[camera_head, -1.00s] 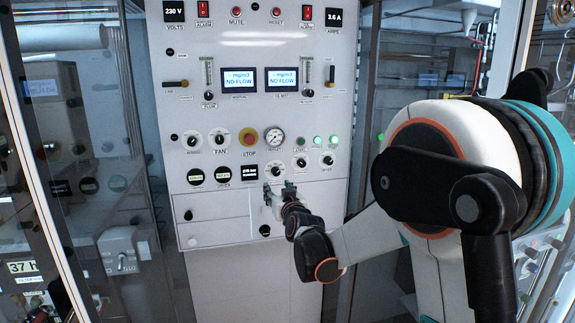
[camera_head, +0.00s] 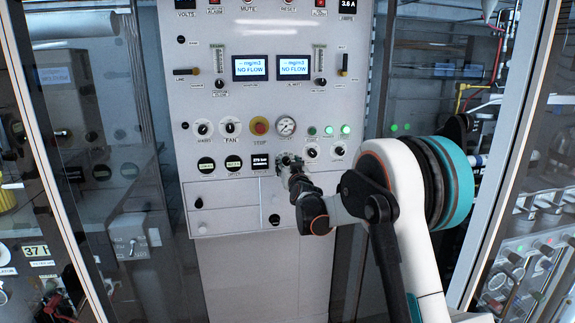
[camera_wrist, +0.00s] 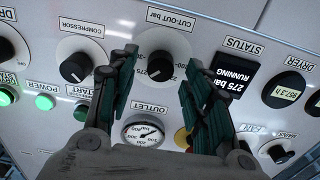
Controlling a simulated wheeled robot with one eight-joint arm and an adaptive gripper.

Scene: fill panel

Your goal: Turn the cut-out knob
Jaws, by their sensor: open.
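The cut-out knob (camera_wrist: 160,66) is a black round knob on a white dial labelled "CUT-OUT bar", upside down in the wrist view. My gripper (camera_wrist: 160,75) is open, with a green-and-black finger on each side of the knob's lower part in that view. The fingers look empty, and I cannot tell whether either touches the knob. In the head view, my gripper (camera_head: 288,160) is at the panel (camera_head: 225,120) below the pressure gauge, and it hides most of the knob.
The compressor knob (camera_wrist: 76,67) is beside the cut-out dial. The outlet gauge (camera_wrist: 143,132), status display (camera_wrist: 235,75) and green start button (camera_wrist: 82,112) are close by. The stop button (camera_head: 259,126) is up and left in the head view. Glass doors flank the panel.

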